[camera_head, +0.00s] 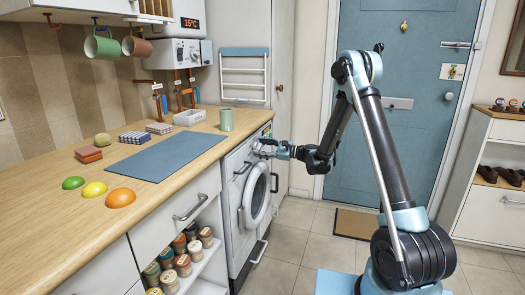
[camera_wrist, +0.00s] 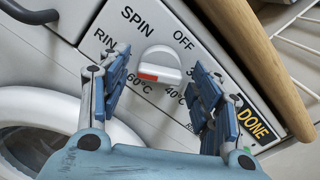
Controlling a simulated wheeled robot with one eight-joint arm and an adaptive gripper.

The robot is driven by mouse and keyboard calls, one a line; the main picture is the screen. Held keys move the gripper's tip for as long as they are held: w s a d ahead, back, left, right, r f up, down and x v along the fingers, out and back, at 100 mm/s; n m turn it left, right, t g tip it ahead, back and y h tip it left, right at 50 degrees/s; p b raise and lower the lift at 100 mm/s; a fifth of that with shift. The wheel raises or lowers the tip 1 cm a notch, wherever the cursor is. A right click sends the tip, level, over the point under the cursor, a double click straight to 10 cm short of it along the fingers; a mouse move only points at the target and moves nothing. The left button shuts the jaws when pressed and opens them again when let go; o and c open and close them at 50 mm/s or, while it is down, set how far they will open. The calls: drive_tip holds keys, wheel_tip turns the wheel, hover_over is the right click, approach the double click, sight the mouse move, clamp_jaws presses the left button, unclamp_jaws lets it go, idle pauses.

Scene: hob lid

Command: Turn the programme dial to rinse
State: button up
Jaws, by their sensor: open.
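The programme dial (camera_wrist: 160,65) is a white knob with a red mark, on the washing machine's (camera_head: 238,185) white panel. In the wrist view the labels SPIN, OFF, 60°C and 40°C surround it; a label starting RIN is partly hidden by a finger. The red mark faces the 60°C and 40°C side; I cannot tell which setting it marks. My gripper (camera_wrist: 161,68) is open, its blue fingers on either side of the dial with gaps visible. In the head view my gripper (camera_head: 266,148) is at the machine's upper front and hides the dial.
The wooden worktop (camera_head: 60,235) overhangs just above the panel; its edge (camera_wrist: 262,65) is close to my right finger. The round door (camera_head: 257,194) is below the panel. A yellow DONE label (camera_wrist: 252,121) is at right. Tiled floor (camera_head: 300,235) in front is clear.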

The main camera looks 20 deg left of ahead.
drive_tip(key=d, duration=1.2)
drive_tip(key=shift+s, duration=0.45)
